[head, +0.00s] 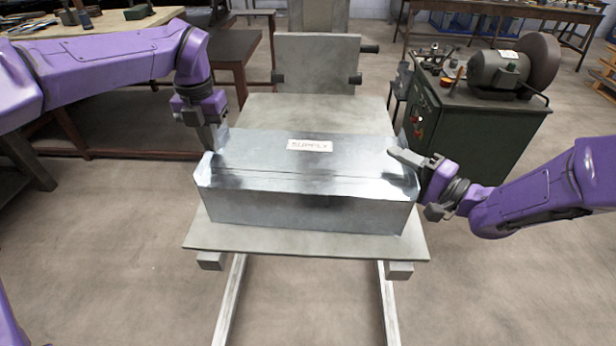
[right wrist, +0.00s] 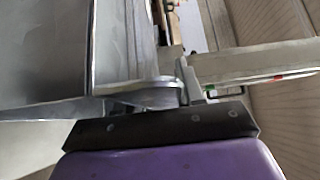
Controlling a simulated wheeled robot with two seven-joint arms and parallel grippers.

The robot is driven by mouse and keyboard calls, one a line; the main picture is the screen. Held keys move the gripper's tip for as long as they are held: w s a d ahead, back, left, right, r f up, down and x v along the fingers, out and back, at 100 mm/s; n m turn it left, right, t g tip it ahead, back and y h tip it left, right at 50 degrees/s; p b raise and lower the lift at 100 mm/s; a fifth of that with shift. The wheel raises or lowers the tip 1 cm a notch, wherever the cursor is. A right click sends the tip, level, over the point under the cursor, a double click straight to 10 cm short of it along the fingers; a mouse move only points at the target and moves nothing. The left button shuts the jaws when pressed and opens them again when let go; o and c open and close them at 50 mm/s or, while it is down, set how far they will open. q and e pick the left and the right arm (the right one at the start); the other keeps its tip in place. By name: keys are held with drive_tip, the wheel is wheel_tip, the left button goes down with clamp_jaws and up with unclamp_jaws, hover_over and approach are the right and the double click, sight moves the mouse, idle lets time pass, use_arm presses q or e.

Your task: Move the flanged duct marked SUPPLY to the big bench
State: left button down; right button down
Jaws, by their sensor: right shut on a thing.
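The flanged duct (head: 308,175) is a long shiny sheet-metal box with a white SUPPLY label on top. It lies crosswise on a grey flat-topped stand (head: 310,243). My right gripper (head: 414,163) is at its right end, shut on the duct's edge. In the right wrist view the duct (right wrist: 130,40) fills the upper left, against the finger. My left gripper (head: 214,135) points down at the duct's far left corner. Its fingertips are partly hidden, and I cannot tell whether they touch the duct. Which bench is the big one is not clear.
A green cabinet (head: 465,125) with a grinder (head: 498,72) stands at right. A wooden bench (head: 120,22) with tools is at back left, a brown table (head: 228,45) beside it. Another long bench (head: 500,12) is at back right. The floor on both sides of the stand is clear.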

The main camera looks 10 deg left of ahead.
drive_tip(key=shift+r, duration=0.15)
drive_tip(key=shift+w+r+p, duration=0.2)
drive_tip(key=shift+r+p, duration=0.3)
drive_tip(key=shift+p, duration=0.15)
wheel_tip(320, 180, up, 4)
drive_tip(key=p, duration=0.4)
drive_tip(key=shift+s+d, duration=0.1)
drive_tip(key=shift+s, duration=0.05)
drive_tip(key=shift+f, duration=0.15)
